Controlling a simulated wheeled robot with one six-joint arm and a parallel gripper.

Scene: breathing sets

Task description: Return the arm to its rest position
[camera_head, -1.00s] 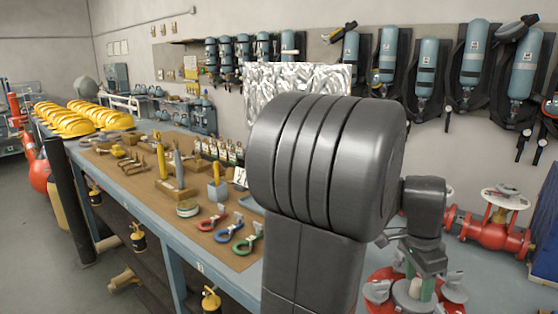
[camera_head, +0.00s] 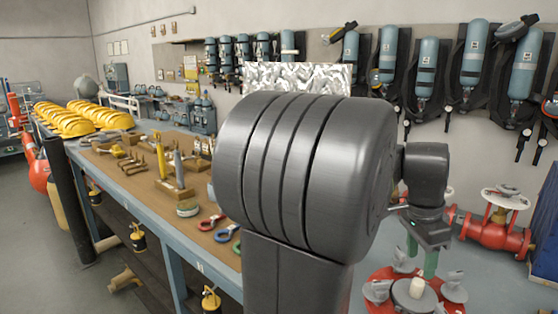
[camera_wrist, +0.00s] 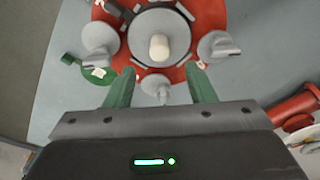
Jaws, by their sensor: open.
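My arm fills the middle of the head view, with its large grey joint (camera_head: 300,170) raised in front of the bench. My gripper (camera_head: 422,260) hangs below the wrist at the right, with green fingers pointing down. In the wrist view my gripper (camera_wrist: 160,72) has its two green fingers wide apart, with nothing held between them. Beyond the fingertips is a red round fixture (camera_wrist: 180,72) with a grey centre, a pale knob and grey caps. It also shows under the gripper in the head view (camera_head: 385,290). The gripper appears apart from it.
A long workbench (camera_head: 165,225) with tools and coloured rings runs along the left; my arm hides its near right part. Yellow helmets (camera_head: 75,118) line its far end. Breathing sets (camera_head: 475,60) hang on the wall. A red valve pipe (camera_head: 495,235) stands at the right.

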